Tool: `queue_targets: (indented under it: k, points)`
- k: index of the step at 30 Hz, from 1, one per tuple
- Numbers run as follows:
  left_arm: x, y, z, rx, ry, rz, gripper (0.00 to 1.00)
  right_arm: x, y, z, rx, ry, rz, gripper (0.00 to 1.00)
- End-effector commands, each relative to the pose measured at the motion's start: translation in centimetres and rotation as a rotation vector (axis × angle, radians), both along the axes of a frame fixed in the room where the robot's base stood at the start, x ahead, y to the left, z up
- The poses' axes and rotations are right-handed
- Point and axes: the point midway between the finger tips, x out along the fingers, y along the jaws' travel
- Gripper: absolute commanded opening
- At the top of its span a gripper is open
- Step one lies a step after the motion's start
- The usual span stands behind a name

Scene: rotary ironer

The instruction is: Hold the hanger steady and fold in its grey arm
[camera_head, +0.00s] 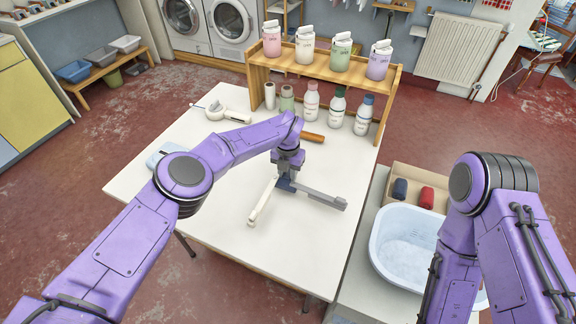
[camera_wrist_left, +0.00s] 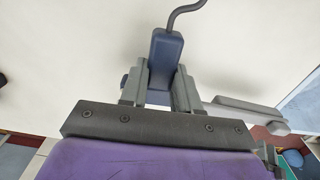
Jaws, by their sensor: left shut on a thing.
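A folding hanger lies on the white table, with a dark blue hub (camera_head: 286,186), a white arm (camera_head: 262,203) and a grey arm (camera_head: 322,199). The two arms spread apart from the hub, white to the lower left and grey to the right. My left gripper (camera_head: 287,176) is over the hub from above. In the left wrist view its fingers (camera_wrist_left: 160,88) close on the blue hub (camera_wrist_left: 165,58), with the dark hook (camera_wrist_left: 184,10) beyond. The grey arm also shows there (camera_wrist_left: 245,108), to the right of the fingers. My right gripper is out of view; only its arm shows.
A wooden shelf (camera_head: 325,82) with several bottles stands along the table's back edge. A white-handled tool (camera_head: 215,110) and a pale blue item (camera_head: 165,152) lie on the white table (camera_head: 215,225). A pale basin (camera_head: 395,235) stands at right. The table's front is clear.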

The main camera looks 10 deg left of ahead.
Motion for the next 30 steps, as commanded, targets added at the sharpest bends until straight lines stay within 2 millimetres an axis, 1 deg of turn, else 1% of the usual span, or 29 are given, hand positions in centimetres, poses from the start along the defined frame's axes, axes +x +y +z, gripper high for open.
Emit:
queue_targets:
  k: [7, 15, 18, 30]
  points:
    - [0.0, 0.0, -0.1, 0.0, 0.0, 0.001, 0.0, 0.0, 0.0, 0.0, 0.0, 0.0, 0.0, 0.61]
    - [0.0, -0.1, -1.9, 0.0, 0.0, 0.0, 0.0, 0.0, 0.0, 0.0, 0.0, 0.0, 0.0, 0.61]
    - [0.0, 0.0, -2.3, 0.0, -0.001, 0.0, 0.0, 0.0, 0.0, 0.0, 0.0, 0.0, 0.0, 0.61]
    - [0.0, 0.0, -2.5, 0.0, 0.0, 0.0, 0.0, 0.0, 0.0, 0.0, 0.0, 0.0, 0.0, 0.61]
